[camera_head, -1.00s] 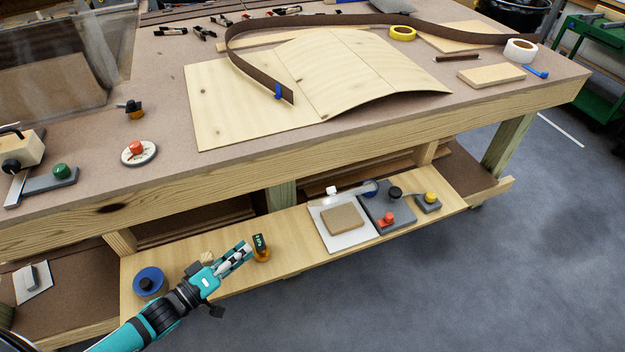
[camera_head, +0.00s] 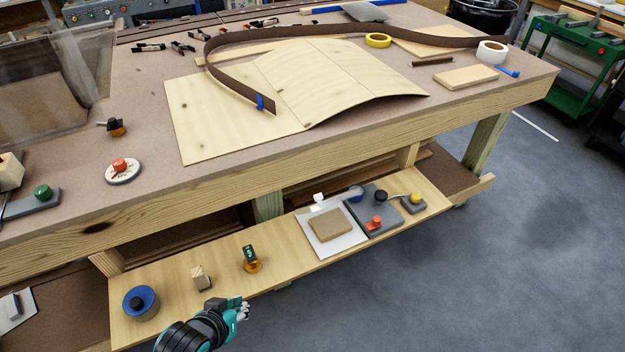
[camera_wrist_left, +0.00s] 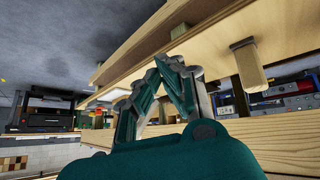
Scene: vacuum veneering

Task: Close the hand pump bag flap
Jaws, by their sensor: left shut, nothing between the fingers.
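My left gripper (camera_head: 243,311) is shut and empty at the front edge of the lower shelf. Its closed fingers also show in the left wrist view (camera_wrist_left: 166,72). I cannot pick out a hand pump for certain. On the shelf, a white sheet (camera_head: 347,245) carries a tan block (camera_head: 326,224), with a small white piece (camera_head: 318,198) at its back edge. A bag flap cannot be told apart there. These things are well to the right of my gripper and apart from it. My right gripper is not in view.
The shelf (camera_head: 180,310) also holds a blue round thing (camera_head: 141,303), a small wooden block (camera_head: 201,278), an orange-based gauge (camera_head: 251,259) and a grey plate (camera_head: 377,215) with knobs. The workbench (camera_head: 250,180) overhangs behind.

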